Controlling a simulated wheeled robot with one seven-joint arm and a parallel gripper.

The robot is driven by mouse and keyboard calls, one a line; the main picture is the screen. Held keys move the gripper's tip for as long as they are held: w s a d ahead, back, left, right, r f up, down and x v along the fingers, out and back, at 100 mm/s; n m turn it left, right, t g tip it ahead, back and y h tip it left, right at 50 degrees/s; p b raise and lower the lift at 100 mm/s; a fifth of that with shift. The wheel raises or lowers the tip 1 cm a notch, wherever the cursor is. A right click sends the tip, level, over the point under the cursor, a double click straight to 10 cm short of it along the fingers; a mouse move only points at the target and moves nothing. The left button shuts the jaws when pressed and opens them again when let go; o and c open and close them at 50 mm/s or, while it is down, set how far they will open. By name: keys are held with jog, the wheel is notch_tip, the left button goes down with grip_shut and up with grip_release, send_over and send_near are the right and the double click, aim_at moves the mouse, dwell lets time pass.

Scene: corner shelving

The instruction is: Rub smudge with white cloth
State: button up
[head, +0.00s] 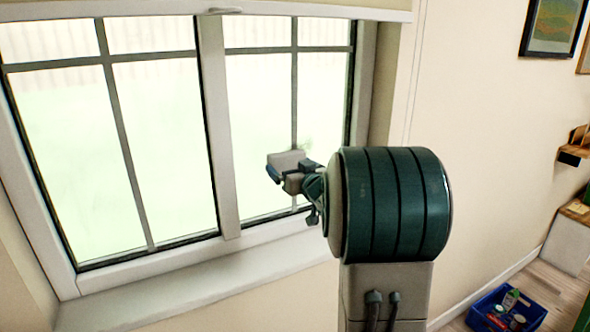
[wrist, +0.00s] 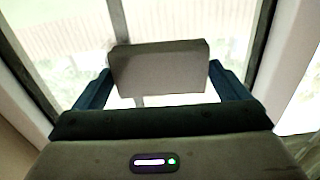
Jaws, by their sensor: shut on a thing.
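The white cloth (wrist: 158,68) shows as a pale grey, block-like pad between the two dark blue fingers of my gripper (wrist: 160,85) in the wrist view. My gripper (head: 290,176) is shut on it. In the head view the cloth (head: 287,160) is in front of the lower part of the right window pane (head: 258,110), near the vertical bar. I cannot tell whether it touches the glass. A faint green patch (head: 307,145) shows just right of the cloth; I cannot tell whether it is the smudge or something outside.
The window's white frame (head: 213,110) and dark bars surround the panes. A pale sill (head: 200,285) runs below. A blue crate (head: 535,315) with several items stands on the floor at lower right. Framed pictures (head: 553,25) hang on the right wall.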

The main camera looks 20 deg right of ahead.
jog(key=shift+w, duration=0.95)
dwell(0.6)
